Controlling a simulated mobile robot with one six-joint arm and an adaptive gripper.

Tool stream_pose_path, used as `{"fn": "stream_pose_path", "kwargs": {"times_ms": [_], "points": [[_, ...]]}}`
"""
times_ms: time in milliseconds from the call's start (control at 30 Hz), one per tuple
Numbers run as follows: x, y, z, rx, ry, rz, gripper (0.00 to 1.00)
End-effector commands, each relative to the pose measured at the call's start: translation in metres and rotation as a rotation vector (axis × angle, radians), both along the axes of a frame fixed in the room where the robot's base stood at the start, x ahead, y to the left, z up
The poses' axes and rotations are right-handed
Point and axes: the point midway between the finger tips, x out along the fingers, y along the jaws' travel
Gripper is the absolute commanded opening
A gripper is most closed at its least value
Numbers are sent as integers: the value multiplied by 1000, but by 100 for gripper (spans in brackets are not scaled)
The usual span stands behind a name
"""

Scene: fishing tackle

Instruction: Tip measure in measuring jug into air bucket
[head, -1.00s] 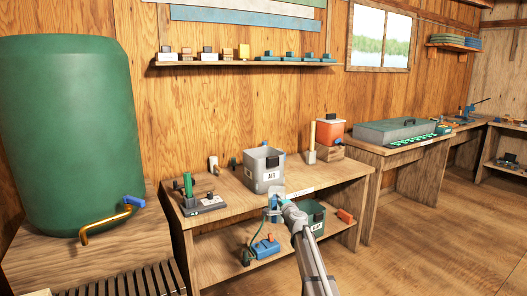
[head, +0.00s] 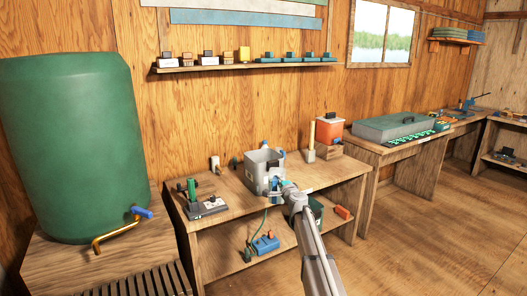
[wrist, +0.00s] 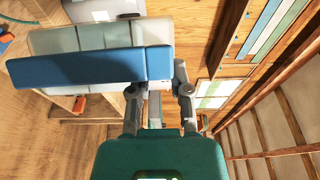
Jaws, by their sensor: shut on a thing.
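My gripper (head: 277,188) is at the front face of the grey bucket (head: 257,170), which has a white label and stands upright on the bench. In the wrist view my gripper (wrist: 160,88) has its fingers at the right part of the measuring jug (wrist: 90,68), a pale body with a broad blue bar. The gripper is shut on it. In the head view a blue part shows at the fingers, but most of the jug is hidden or too small to make out. I cannot tell its tilt or whether anything is in it.
A green barrel (head: 75,150) with a brass pipe stands at left. A green-and-grey device (head: 203,203) sits left of the bucket. An orange container (head: 329,132) stands at right. A blue item (head: 264,244) and a dark green bucket (head: 316,211) are on the lower shelf.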

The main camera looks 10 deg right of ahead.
Motion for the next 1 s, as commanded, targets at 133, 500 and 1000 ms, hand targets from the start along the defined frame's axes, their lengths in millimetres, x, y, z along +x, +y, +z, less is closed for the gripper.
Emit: {"fn": "stream_pose_path", "kwargs": {"times_ms": [133, 500, 1000], "points": [[0, 0, 27, 0, 0, 0, 0], [0, 0, 67, 0, 0, 0, 0], [0, 0, 75, 0, 0, 0, 0]]}}
